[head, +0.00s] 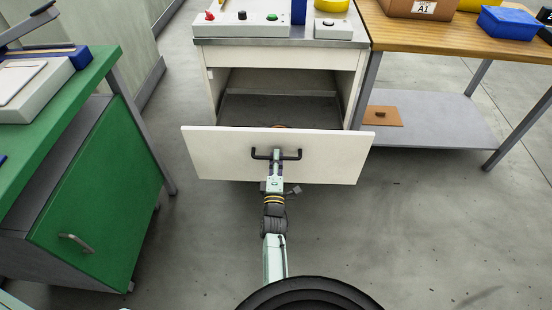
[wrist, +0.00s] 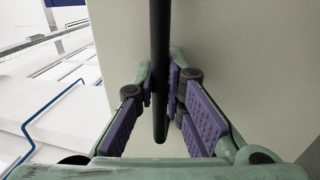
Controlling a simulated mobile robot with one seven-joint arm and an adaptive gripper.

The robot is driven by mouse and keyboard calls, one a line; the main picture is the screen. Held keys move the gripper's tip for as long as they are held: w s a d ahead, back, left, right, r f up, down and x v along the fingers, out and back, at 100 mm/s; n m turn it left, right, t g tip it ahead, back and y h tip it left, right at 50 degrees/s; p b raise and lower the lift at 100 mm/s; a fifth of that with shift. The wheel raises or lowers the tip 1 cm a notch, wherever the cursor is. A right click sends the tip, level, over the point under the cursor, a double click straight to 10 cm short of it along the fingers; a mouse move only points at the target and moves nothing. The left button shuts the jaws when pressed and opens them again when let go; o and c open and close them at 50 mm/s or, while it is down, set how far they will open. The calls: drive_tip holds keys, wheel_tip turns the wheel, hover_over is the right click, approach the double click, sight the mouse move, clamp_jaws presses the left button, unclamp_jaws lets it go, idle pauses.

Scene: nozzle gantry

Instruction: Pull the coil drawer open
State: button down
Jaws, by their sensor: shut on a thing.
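The coil drawer (head: 220,145) is a cream-fronted drawer in the cabinet under the control bench. It stands pulled well out, and its inside shows behind the front panel. Its black bar handle (head: 292,155) runs across the middle of the panel. My gripper (head: 276,156) is at the handle's middle, shut on it. In the wrist view, the purple-padded fingers of my gripper (wrist: 160,100) lie on either side of the dark handle bar (wrist: 159,50), with the cream drawer front behind. A small orange-brown thing inside the drawer is mostly hidden by the front panel.
A green cabinet bench (head: 100,190) stands at the left. A wooden-topped table (head: 440,40) with a grey lower shelf (head: 450,125) stands at the right. The control panel (head: 245,25) with buttons is on top of the bench. Grey floor (head: 400,240) is clear in front.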

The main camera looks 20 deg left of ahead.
drive_tip(key=shift+s+d, duration=0.1)
idle(0.3)
drive_tip(key=c, duration=1.7)
unclamp_jaws()
drive_tip(key=shift+o, duration=0.2)
drive_tip(key=v, duration=0.7)
drive_tip(key=shift+s, duration=0.25)
